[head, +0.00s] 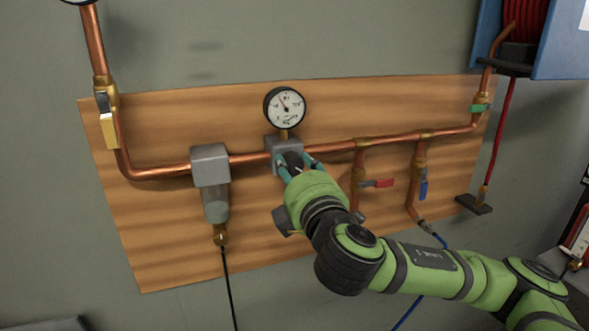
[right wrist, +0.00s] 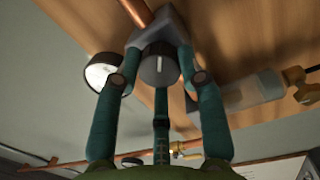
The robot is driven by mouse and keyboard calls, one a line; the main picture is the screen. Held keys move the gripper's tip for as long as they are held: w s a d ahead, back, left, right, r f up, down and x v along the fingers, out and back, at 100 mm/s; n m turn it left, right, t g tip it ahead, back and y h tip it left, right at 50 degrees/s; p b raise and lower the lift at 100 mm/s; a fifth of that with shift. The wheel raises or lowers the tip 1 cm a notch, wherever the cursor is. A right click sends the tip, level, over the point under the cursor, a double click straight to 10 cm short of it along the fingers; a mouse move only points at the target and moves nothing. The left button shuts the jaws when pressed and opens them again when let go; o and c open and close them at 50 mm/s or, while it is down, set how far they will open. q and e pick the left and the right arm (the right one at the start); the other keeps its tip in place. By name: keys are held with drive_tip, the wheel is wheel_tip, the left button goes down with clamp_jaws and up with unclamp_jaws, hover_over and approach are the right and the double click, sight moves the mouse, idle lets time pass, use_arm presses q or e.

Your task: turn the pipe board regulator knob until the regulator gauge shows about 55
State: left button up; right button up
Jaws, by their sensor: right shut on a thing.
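The regulator knob (head: 292,160) is a black round knob on the front of a grey regulator block (head: 279,143) on the wooden pipe board (head: 170,250). In the right wrist view the knob (right wrist: 159,64) shows a white mark on its face. The round white regulator gauge (head: 285,108) stands above the block; its needle points up and to the left, and its numbers are too small to read. The gauge also shows in the right wrist view (right wrist: 101,74). My right gripper (head: 295,165) is shut on the knob, its teal fingers around it. My left gripper is not in view.
A copper pipe (head: 160,172) runs across the board. A grey filter (head: 213,180) hangs left of the regulator. Valves with a red handle (head: 377,183) and a blue handle (head: 424,189) are to the right. A blue hose reel (head: 560,40) is at the upper right.

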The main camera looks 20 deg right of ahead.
drive_tip(key=shift+d, duration=0.1)
idle(0.4)
drive_tip(key=o, duration=1.1)
drive_tip(key=shift+w+d, duration=0.1)
drive_tip(key=shift+o, duration=0.2)
